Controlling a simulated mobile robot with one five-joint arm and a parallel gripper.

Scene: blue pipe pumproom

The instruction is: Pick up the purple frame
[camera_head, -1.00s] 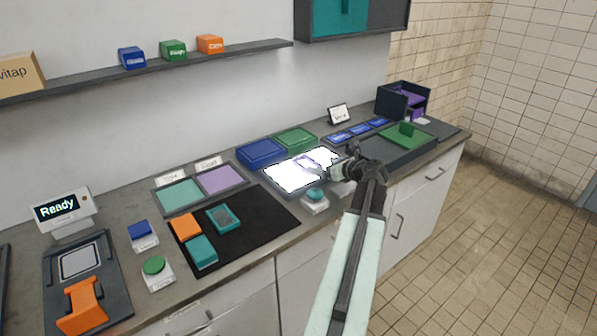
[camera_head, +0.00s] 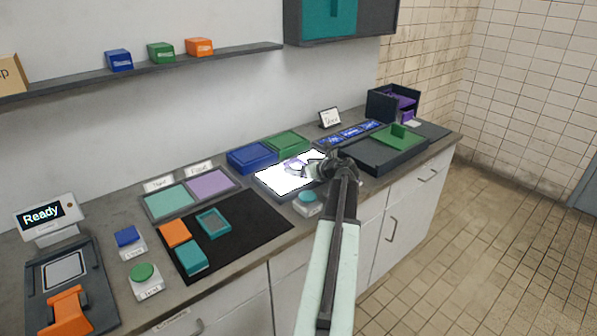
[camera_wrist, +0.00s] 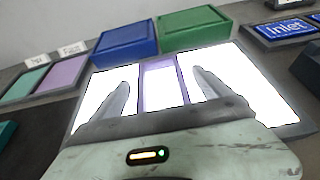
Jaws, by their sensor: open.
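The purple frame (camera_wrist: 160,88) lies on a brightly lit white panel (camera_wrist: 259,90) in the wrist view. It shows as a pale purple rectangle with a white middle, between the two fingers of my gripper (camera_wrist: 160,90). The fingers are apart, one on each side of it, with white panel visible between each finger and the frame. The gripper hides its near end. In the head view the purple frame (camera_head: 293,164) is a small pale patch on the panel (camera_head: 277,182), beside my gripper (camera_head: 312,168). Whether the fingers touch the panel is unclear.
A blue box (camera_head: 251,157) and a green box (camera_head: 287,143) stand just behind the panel. A teal button (camera_head: 308,198) sits in front of it. A dark tray with a green piece (camera_head: 398,137) is at right. A black mat (camera_head: 248,232) lies at left.

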